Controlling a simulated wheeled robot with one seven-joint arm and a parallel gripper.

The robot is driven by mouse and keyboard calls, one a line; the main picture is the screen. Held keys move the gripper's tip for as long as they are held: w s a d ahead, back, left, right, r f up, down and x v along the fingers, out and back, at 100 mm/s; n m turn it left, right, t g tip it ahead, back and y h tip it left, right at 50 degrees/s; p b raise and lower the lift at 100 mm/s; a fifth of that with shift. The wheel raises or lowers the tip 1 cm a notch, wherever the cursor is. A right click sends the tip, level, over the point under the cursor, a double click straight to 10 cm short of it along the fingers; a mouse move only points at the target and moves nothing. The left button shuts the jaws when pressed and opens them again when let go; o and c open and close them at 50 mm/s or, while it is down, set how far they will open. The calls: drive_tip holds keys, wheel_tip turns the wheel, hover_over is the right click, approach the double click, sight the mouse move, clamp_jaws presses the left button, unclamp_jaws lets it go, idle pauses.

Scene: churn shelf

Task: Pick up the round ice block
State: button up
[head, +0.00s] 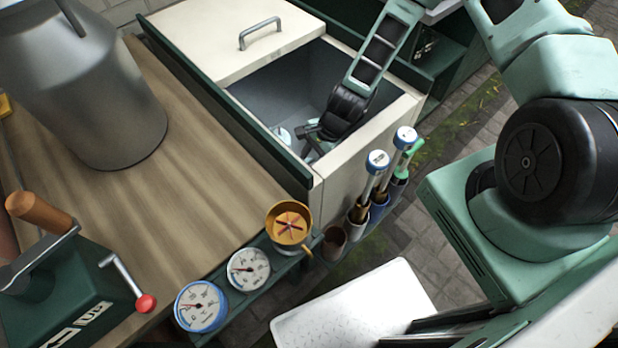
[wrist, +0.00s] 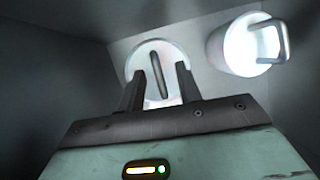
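My gripper (head: 308,142) reaches down into the open white-walled bin. In the wrist view its two dark fingers (wrist: 160,76) are apart, with a gap on each side of a thin upright dark bar. The bar crosses a pale round block (wrist: 145,58) on the bin floor, which looks like a round ice block with a handle. The fingers hide part of its lower side. A second bright, round-ended block (wrist: 243,48) with a squared loop handle lies to its right. In the head view one pale block (head: 283,134) shows left of my gripper; I cannot tell which.
The bin's grey inner walls (head: 275,88) stand close around my gripper. A white lid (head: 225,35) with a metal handle covers the bin's far left part. Thermometers and a green-handled tool (head: 411,150) stand in holders outside the front wall. A metal churn (head: 90,90) stands on the wooden counter.

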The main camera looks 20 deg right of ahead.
drive_tip(key=shift+a+f, duration=0.3)
drive_tip(key=shift+f, duration=0.35)
clamp_jaws()
idle(1.0)
